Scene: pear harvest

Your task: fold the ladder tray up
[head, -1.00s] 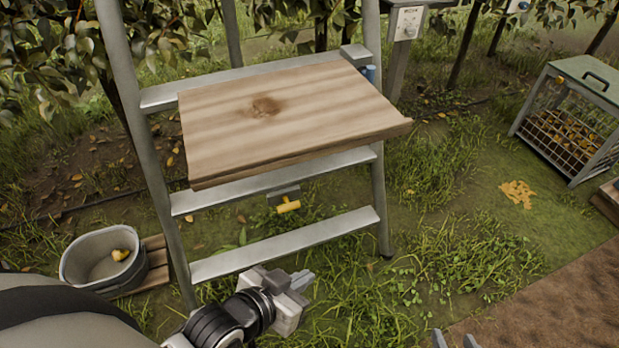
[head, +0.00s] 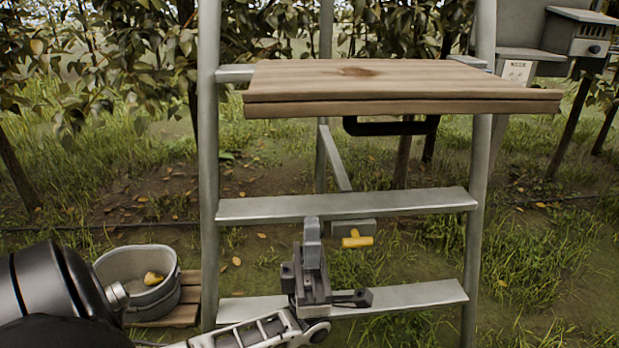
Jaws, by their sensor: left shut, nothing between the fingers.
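The wooden ladder tray (head: 400,76) lies level, folded out between the rails of the grey metal ladder (head: 209,170). A black bar or handle (head: 390,128) shows under the tray. A grey piece with a yellow knob (head: 357,241) is at the rung below the tray. My left gripper (head: 312,232) is shut and empty, pointing up in front of the lower rungs. It is below the tray, just left of the yellow knob in the picture, apart from the tray. My right gripper is out of view.
Grey boxes on posts (head: 580,38) stand at the upper right. Leafy trees are behind the ladder. Grass right of the ladder is clear.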

